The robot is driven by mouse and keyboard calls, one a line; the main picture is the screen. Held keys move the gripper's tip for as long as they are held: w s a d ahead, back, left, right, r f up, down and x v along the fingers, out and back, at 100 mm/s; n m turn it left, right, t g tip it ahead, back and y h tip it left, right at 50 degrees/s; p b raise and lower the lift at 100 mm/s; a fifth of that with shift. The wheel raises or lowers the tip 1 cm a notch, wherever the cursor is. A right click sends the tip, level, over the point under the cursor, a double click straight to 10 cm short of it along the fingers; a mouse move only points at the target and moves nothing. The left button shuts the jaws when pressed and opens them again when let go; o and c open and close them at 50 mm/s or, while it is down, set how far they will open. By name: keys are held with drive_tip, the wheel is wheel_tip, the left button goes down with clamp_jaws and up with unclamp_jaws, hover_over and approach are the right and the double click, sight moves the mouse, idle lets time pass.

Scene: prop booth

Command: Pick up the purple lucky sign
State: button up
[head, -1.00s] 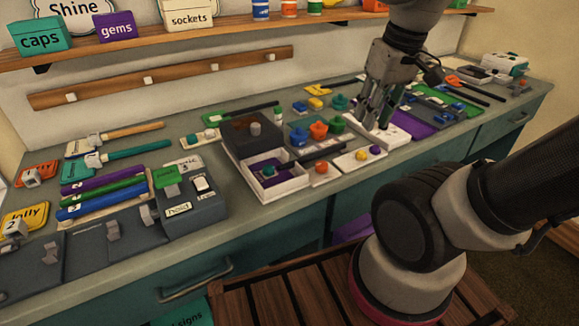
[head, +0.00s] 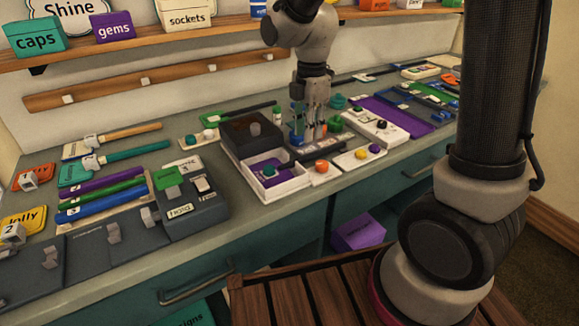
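I cannot make out a purple sign with the word lucky in the head view. My gripper (head: 309,128) points down over the middle of the counter, above the small blue, orange and green pieces. Its fingers look apart, with nothing visible held between them.
A white tray (head: 270,192) and a dark grey box (head: 195,205) stand on the counter (head: 245,218). A flat purple panel (head: 385,112) lies to the right. A purple box (head: 358,232) sits below the counter. A shelf (head: 140,48) with labelled boxes runs above.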

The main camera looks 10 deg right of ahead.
sight(304, 159)
drive_tip(key=f, duration=0.7)
drive_tip(key=shift+s+a, duration=0.2)
drive_tip(key=shift+s, duration=0.05)
clamp_jaws()
